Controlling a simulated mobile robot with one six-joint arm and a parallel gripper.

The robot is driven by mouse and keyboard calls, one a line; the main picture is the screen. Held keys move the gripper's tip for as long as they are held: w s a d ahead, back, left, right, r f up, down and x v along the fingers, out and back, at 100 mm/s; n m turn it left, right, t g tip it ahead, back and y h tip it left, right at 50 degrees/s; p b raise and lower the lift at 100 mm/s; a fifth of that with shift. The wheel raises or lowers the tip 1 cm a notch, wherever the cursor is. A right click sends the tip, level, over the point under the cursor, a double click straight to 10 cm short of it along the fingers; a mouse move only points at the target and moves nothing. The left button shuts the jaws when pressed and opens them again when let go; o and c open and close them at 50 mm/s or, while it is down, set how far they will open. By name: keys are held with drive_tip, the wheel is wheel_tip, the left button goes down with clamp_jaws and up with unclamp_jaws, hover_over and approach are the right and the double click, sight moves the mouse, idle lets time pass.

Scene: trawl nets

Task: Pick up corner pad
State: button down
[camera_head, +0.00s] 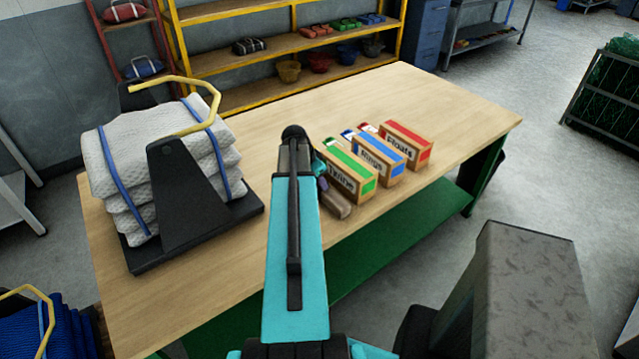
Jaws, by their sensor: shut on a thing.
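My teal arm reaches out over the wooden table, and its end hides most of my gripper (322,182). The gripper is low at the table's middle, just left of the box with the green label. It is shut on a small grey-brown piece (338,204), which looks like the corner pad. The piece shows only in part beside my arm, close to the box's left end. I cannot tell whether it touches the table or the box.
Boxes with green (347,171), blue (381,156) and red (408,142) labels stand in a row on the table (440,105). At left, folded grey-white pads (110,165) fill a black stand (178,200) with a yellow bar. The table's far right is clear.

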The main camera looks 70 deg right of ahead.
drive_tip(key=shift+r, duration=0.1)
wheel_tip(320, 180, up, 28)
drive_tip(key=b, duration=0.7)
idle(0.6)
idle(0.5)
